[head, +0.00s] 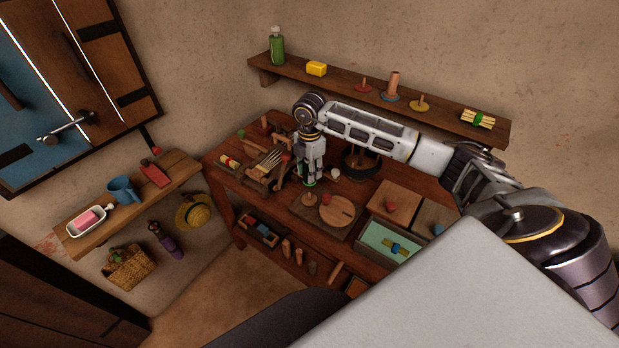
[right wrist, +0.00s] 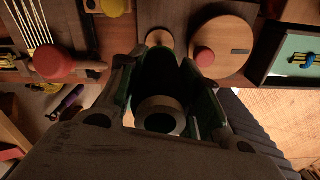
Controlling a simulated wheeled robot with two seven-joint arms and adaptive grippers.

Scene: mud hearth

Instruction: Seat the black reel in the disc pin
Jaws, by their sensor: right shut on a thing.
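My right gripper (head: 309,184) points down over the wooden bench, just above and behind the board (head: 324,217). It is shut on a dark reel with a pale ring end and a dark hole, which shows between the fingers in the right wrist view (right wrist: 160,114). In the head view the fingers mostly hide the reel. A short wooden pin with a round top (head: 309,200) stands on the board, close to the fingertips; it also shows in the right wrist view (right wrist: 160,38). I cannot tell whether reel and pin touch. My left gripper is not in view.
A round wooden disc (head: 337,211) with a red knob lies beside the pin. A rack with sticks (head: 266,165) stands left. A wall shelf (head: 450,119) holds several pegs.

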